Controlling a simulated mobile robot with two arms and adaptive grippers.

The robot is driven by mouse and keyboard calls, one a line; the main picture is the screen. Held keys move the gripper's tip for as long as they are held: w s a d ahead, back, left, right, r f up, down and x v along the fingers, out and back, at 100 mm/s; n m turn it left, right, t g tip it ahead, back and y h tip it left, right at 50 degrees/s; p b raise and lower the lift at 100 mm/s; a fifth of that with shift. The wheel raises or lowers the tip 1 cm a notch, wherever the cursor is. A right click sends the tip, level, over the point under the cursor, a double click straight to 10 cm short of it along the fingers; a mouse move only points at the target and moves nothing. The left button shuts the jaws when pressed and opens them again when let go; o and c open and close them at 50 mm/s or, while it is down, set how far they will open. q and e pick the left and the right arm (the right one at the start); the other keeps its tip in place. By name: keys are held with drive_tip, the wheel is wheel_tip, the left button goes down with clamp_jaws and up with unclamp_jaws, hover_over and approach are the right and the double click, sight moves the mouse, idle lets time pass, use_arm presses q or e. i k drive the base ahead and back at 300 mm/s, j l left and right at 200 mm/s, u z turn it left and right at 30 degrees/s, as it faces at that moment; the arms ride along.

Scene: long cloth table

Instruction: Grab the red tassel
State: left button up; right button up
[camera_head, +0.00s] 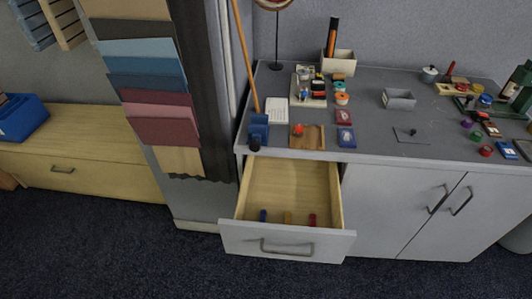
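Small blue (263,215), yellow (288,217) and red (312,219) items lie apart in a row near the front of an open drawer (285,180). The red one is the rightmost, near the drawer's right front corner. It looks like the red tassel, but it is too small to make out its strands. The drawer front partly hides the lower ends of the row. Neither of my grippers is in view.
The drawer sticks out from a grey cabinet whose top (370,125) is crowded with small goods, including a brown mat (307,137) above the drawer. Fabric swatches (150,85) hang to the left. Closed doors (385,205) are on the right. Dark floor (150,255) in front is clear.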

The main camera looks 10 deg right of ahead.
sight(313, 217)
drive_tip(key=i+l+z, duration=0.25)
drive_tip(key=i, duration=0.15)
drive_tip(key=i+l+z, duration=0.3)
drive_tip(key=i+j, duration=0.1)
